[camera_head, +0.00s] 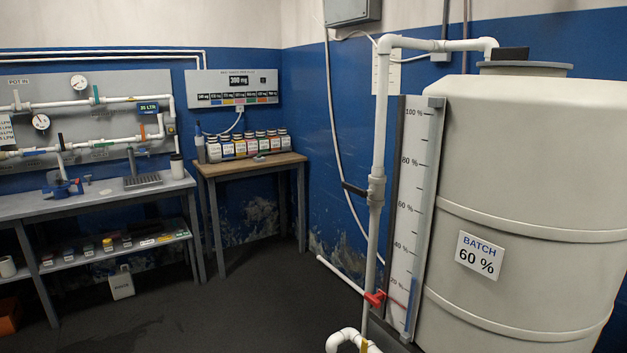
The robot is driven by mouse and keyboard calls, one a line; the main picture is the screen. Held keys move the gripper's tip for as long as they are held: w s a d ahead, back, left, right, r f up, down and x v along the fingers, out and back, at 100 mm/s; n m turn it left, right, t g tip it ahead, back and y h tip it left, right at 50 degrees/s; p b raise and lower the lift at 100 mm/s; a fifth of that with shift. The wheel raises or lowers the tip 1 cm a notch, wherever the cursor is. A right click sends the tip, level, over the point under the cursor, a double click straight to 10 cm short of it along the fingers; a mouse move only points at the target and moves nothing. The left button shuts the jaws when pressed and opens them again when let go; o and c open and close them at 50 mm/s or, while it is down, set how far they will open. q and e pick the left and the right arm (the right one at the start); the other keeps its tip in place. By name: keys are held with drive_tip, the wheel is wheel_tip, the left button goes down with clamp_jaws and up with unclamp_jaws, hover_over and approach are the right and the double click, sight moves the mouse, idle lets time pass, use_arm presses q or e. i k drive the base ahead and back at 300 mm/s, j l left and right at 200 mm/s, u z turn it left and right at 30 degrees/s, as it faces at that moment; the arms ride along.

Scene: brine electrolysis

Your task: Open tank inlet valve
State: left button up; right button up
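A large off-white tank (530,150) fills the right side, with a label (479,256) reading "BATCH 60 %". A white pipe (381,110) rises beside it and bends over to the tank's top. A valve body (376,190) sits on this upright pipe, and its dark lever (354,188) sticks out to the left, across the pipe. A red handle (375,299) shows lower down by the same pipe. No valve in view carries a readable inlet name. Neither of my grippers is in view.
A level scale (416,170) marked up to 100 % stands between pipe and tank. A white pipe elbow (346,337) is at the bottom. A bench (248,166) with several bottles and a grey workbench (110,197) stand at left. The dark floor (240,300) between is clear.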

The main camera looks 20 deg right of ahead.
sight(363, 193)
drive_tip(key=i+j+u, duration=0.2)
drive_tip(key=i+u, duration=0.2)
drive_tip(key=i, duration=0.5)
drive_tip(key=i+l+u, duration=0.1)
drive_tip(key=i+u, duration=0.25)
drive_tip(key=i, duration=0.55)
